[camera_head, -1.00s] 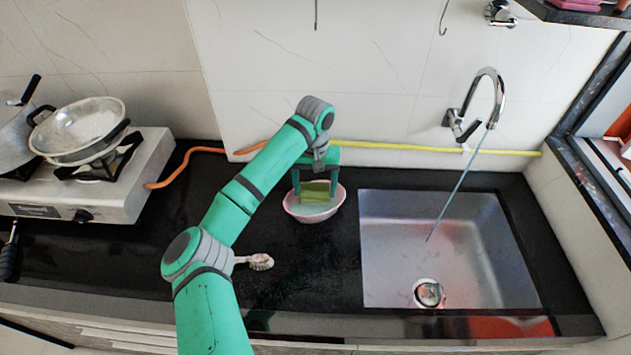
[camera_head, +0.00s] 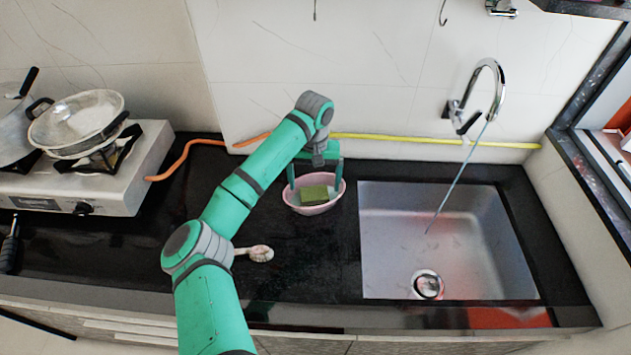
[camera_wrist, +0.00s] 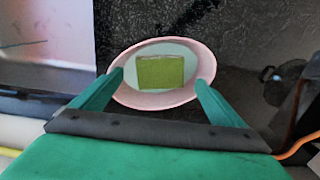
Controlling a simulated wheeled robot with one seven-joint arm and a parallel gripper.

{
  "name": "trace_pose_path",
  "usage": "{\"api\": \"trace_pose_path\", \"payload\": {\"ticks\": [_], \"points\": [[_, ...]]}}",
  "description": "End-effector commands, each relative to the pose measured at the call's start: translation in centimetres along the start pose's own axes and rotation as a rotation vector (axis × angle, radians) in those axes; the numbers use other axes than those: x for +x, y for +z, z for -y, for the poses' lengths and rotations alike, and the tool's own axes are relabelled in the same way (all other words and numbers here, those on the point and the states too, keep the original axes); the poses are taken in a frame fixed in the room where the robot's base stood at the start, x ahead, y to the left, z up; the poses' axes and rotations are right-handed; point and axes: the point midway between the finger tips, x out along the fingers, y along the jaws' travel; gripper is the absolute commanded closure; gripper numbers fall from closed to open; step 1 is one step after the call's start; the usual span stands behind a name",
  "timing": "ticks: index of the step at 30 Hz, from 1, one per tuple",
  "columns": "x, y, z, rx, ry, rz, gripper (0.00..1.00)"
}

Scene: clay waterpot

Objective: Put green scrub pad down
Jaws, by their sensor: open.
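The green scrub pad (camera_head: 315,194) lies inside a pink oval bowl (camera_head: 312,209) on the dark counter, left of the sink. In the wrist view the pad (camera_wrist: 160,72) rests on the bowl's pale inside, within the pink rim (camera_wrist: 200,52). My gripper (camera_head: 316,185) is over the bowl with its fingers spread wide. In the wrist view my gripper (camera_wrist: 160,84) is open, one finger at each side of the bowl's near rim. The pad lies between and beyond the fingertips, apart from both.
The steel sink (camera_head: 450,240) with its faucet (camera_head: 490,85) is right of the bowl. A white brush (camera_head: 260,253) lies in front. A stove (camera_head: 140,185) with pans stands left. A yellow hose (camera_head: 430,141) and orange hose (camera_head: 185,150) run along the wall.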

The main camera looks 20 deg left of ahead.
Motion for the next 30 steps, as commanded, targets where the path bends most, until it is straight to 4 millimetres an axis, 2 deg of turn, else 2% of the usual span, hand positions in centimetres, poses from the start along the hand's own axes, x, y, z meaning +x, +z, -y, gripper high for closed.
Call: {"api": "trace_pose_path", "payload": {"ticks": [9,24,30], "points": [[-0.3,0.0,0.0,0.0,0.0,-0.001,0.07],[-6.3,0.1,0.0,0.001,0.0,-0.001,0.07],[-7.0,0.1,0.0,0.0,0.0,0.0,0.07]]}}
